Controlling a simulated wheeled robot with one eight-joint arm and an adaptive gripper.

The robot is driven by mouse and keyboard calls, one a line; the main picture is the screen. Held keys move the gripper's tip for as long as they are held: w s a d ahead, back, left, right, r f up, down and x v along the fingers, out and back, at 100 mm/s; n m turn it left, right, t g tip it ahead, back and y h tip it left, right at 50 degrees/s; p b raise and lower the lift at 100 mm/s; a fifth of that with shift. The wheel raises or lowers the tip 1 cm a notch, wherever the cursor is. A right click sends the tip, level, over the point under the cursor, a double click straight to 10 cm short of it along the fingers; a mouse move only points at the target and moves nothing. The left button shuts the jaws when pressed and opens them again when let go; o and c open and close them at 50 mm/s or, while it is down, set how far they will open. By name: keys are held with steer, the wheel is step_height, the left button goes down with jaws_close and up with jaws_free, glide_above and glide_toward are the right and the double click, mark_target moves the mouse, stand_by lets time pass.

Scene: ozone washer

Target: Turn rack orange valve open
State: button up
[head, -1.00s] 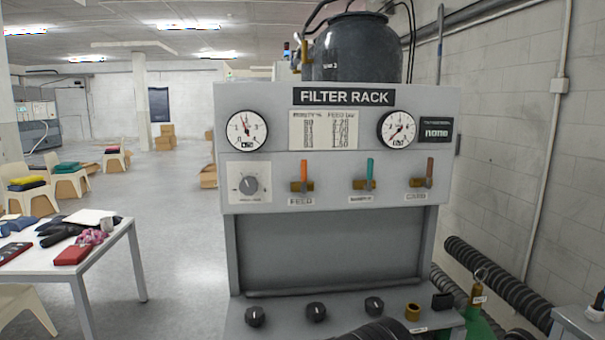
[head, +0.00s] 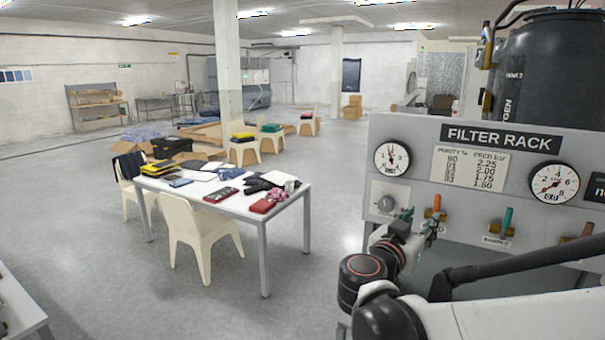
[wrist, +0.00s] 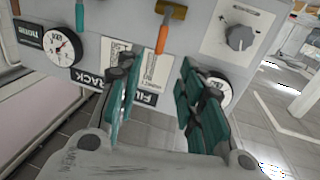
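The rack's orange valve handle (head: 436,202) stands upright on its brass body, in the left part of the filter rack panel (head: 410,125). In the wrist view, which is upside down, the orange handle (wrist: 162,38) points down the picture from its brass valve. My gripper (wrist: 158,72) has two teal fingers spread wide with nothing between them. The handle lies ahead, in line with the gap; I see no contact. In the head view my gripper (head: 420,226) is just in front of the panel, close to the orange valve, and partly covers its lower part.
A teal-handled valve (head: 506,221) and a rust-brown one (head: 587,230) sit to the right. A grey dial knob (head: 385,203) is to the left. Gauges (head: 392,157) are above. A cluttered white table (head: 247,208) stands left, with clear floor between.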

mark_target(436, 203)
steer(key=x, duration=1.4)
steer(key=shift+s, duration=0.1)
steer(key=shift+a, duration=0.1)
jaws_close()
